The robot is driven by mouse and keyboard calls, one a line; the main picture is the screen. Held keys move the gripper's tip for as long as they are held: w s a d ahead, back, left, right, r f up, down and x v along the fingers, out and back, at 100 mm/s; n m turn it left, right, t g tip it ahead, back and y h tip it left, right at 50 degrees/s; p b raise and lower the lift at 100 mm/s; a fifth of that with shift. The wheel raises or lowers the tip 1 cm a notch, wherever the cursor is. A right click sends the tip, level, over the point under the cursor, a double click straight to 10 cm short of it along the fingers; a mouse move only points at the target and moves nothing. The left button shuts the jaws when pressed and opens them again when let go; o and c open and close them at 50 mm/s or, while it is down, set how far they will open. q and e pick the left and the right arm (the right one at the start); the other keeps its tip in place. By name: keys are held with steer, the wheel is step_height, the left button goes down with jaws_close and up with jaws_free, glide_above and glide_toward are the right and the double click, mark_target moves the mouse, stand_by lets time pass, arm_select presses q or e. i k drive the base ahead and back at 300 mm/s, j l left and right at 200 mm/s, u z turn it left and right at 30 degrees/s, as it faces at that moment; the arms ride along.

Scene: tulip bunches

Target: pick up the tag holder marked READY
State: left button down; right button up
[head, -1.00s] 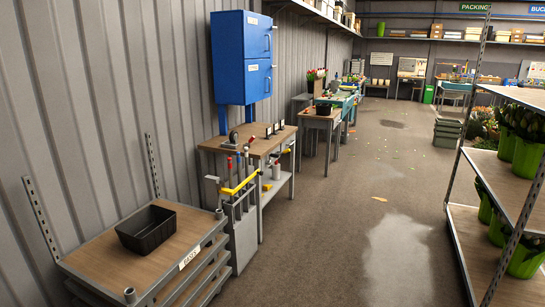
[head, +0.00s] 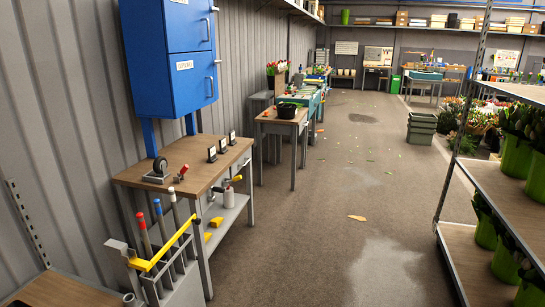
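Three small dark tag holders with pale faces stand upright in a row on the wooden workbench (head: 150,178) at the left. The nearest holder (head: 211,154) is at the front of the row, the middle holder (head: 222,146) is just behind it, and the far holder (head: 232,137) is near the bench's back right corner. Their markings are too small to read, so I cannot tell which one says READY. Neither of my grippers is in view.
A blue cabinet (head: 165,50) hangs over the bench. A caster wheel (head: 159,170) sits on the bench, and a tool rack (head: 170,285) stands before it. A shelf rack with green flower buckets (head: 516,156) stands at right.

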mark_target(212, 158)
steer(key=i, duration=1.2)
steer(key=i+l+u, duration=0.1)
steer(key=i, duration=1.1)
